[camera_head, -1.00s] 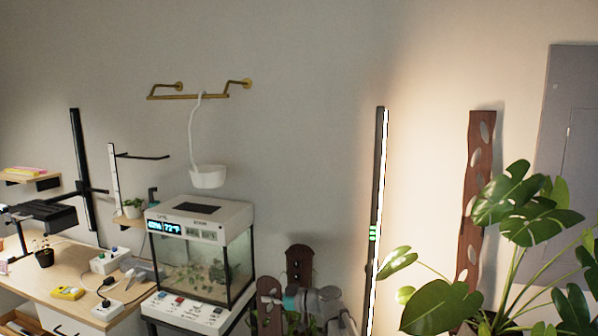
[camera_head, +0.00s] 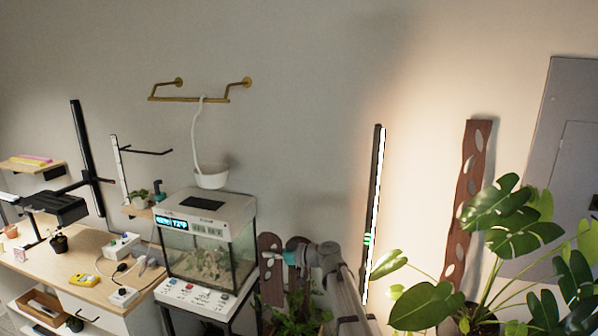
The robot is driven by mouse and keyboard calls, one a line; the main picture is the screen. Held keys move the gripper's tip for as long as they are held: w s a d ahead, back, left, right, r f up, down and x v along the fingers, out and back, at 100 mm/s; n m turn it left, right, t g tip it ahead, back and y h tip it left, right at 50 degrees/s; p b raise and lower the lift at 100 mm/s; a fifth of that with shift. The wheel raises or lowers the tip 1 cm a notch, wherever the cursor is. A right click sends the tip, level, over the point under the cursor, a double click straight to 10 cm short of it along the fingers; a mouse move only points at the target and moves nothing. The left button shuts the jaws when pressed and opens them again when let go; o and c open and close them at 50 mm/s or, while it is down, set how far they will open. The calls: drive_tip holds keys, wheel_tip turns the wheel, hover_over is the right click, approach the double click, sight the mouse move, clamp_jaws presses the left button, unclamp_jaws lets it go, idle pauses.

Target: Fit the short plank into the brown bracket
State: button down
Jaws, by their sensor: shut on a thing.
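The short plank (camera_head: 273,282) is a narrow brown board with holes and a rounded top, low in the middle of the view. My gripper (camera_head: 287,257) reaches to it from the right, shut on its right side. The plank stands roughly upright, above the leaves of a low plant. A second brown board (camera_head: 297,242) shows just behind my gripper, mostly hidden by it. No brown bracket can be told apart for sure; the second board and the plank's lower end are partly hidden.
A glass terrarium (camera_head: 212,253) on a stand is close on the left. A low potted plant (camera_head: 300,318) sits below my gripper. A lit light bar (camera_head: 374,215), a tall brown holed board (camera_head: 467,200) and a large leafy plant (camera_head: 515,220) stand to the right.

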sight(269, 244)
drive_tip(key=shift+r+p, duration=1.1)
drive_tip(key=shift+r, duration=0.55)
